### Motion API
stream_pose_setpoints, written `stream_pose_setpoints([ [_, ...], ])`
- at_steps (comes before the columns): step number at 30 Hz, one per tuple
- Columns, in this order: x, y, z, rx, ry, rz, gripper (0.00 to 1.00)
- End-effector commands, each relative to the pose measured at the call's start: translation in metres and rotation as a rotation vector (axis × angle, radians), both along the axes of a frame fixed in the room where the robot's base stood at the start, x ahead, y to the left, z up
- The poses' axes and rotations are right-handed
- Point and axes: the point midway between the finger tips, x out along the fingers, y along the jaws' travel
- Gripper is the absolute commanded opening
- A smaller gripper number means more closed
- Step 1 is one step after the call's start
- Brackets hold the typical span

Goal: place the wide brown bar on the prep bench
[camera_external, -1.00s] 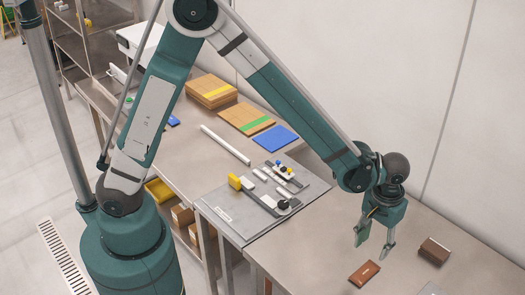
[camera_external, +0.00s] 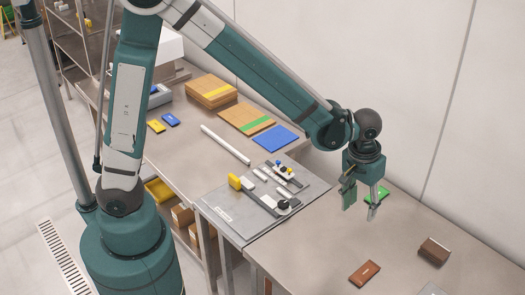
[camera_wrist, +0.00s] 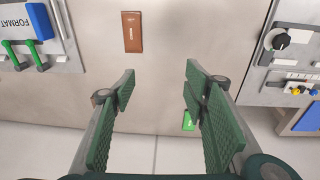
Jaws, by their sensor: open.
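A flat reddish-brown bar (camera_external: 365,273) with a small pale mark lies on the metal bench (camera_external: 325,240) near its front. It also shows in the wrist view (camera_wrist: 132,32), beyond my fingertips. A darker brown block (camera_external: 434,251) with a pale edge lies farther right, nearer the wall. Which of these two is the wide brown bar I cannot tell for sure. My gripper (camera_external: 361,210) is open and empty above the bench, behind and to the left of the reddish bar. Its spread fingers (camera_wrist: 160,80) have nothing between them in the wrist view.
A green piece (camera_external: 376,194) lies behind my gripper near the wall, partly hidden. A grey fixture plate (camera_external: 225,220) with knobs stands to the left. A panel marked FORMAT (camera_wrist: 15,25) is at the wrist view's left. Boards (camera_external: 212,90) and a blue sheet (camera_external: 276,139) lie farther back.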

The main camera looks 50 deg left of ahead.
Motion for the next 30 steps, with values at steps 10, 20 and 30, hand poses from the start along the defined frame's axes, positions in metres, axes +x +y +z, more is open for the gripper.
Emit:
stream_pose_setpoints([
  [10,0.004,0.076,0.052,-0.032,-0.072,0.005,0.45],
  [20,-0.003,0.145,0.092,-0.05,-0.146,0.006,0.45],
  [30,-0.021,0.212,0.124,-0.055,-0.227,0.008,0.45],
])
